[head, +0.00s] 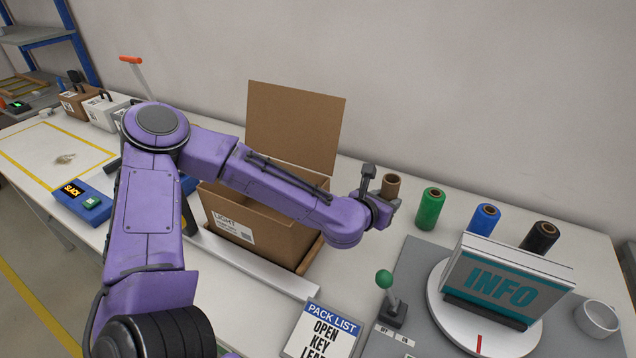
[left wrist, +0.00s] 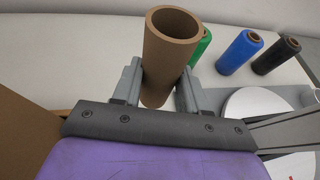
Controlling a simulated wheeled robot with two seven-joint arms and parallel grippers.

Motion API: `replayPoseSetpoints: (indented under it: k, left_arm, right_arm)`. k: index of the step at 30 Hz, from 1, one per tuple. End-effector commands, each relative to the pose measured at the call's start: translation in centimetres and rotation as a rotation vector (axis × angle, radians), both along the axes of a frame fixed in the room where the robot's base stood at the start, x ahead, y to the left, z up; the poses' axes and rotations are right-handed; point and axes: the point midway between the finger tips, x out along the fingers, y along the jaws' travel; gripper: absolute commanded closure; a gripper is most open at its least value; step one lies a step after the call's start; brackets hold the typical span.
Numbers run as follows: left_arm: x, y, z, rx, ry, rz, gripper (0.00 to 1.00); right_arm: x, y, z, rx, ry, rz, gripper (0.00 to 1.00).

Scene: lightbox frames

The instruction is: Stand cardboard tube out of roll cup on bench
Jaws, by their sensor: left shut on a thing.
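The brown cardboard tube (head: 391,184) is held by my left gripper (head: 380,202) beyond the open carton, at the left end of the row of rolls. In the left wrist view the hollow tube (left wrist: 168,52) stands roughly upright between the two grey fingers of my left gripper (left wrist: 158,88), which are shut on it. A white round cup (head: 598,318) stands at the right and looks empty. My right gripper is not in view.
Green (head: 430,208), blue (head: 484,219) and black (head: 540,237) rolls stand right of the tube. The open carton (head: 245,212) is under my left arm. An INFO sign (head: 505,285) stands on a white turntable (head: 440,310). A green-knobbed lever (head: 388,300) is in front.

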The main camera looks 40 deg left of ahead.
Motion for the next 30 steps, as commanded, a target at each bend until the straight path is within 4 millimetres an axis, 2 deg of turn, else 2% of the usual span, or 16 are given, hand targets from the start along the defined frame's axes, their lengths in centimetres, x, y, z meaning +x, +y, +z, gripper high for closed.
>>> replayPoseSetpoints:
  k: [2,6,16,19,24,25,27,30]
  left_arm:
    - [0.0,0.0,-0.6,0.002,0.004,0.0,0.91]
    - [0.0,0.0,-3.7,0.004,0.008,-0.002,0.91]
    - [0.0,-0.2,-9.2,0.003,0.005,-0.005,0.91]
    - [0.0,-0.2,-10.0,0.0,0.002,-0.004,0.91]
    - [0.0,-0.2,-10.1,0.0,0.004,-0.004,0.91]
    - [0.0,-0.2,-10.2,0.0,0.004,-0.004,0.48]
    - [0.0,-0.2,-10.1,0.0,0.004,-0.004,0.32]
    - [0.0,-0.2,-10.1,0.001,0.003,-0.004,0.32]
  right_arm:
    - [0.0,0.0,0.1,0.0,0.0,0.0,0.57]
    - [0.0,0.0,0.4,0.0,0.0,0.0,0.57]
    - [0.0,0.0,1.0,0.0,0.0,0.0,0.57]
    - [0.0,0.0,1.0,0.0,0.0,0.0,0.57]
    - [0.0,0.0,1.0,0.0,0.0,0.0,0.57]
    - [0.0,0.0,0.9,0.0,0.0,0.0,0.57]
    - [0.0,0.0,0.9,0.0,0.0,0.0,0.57]
    - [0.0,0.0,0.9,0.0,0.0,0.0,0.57]
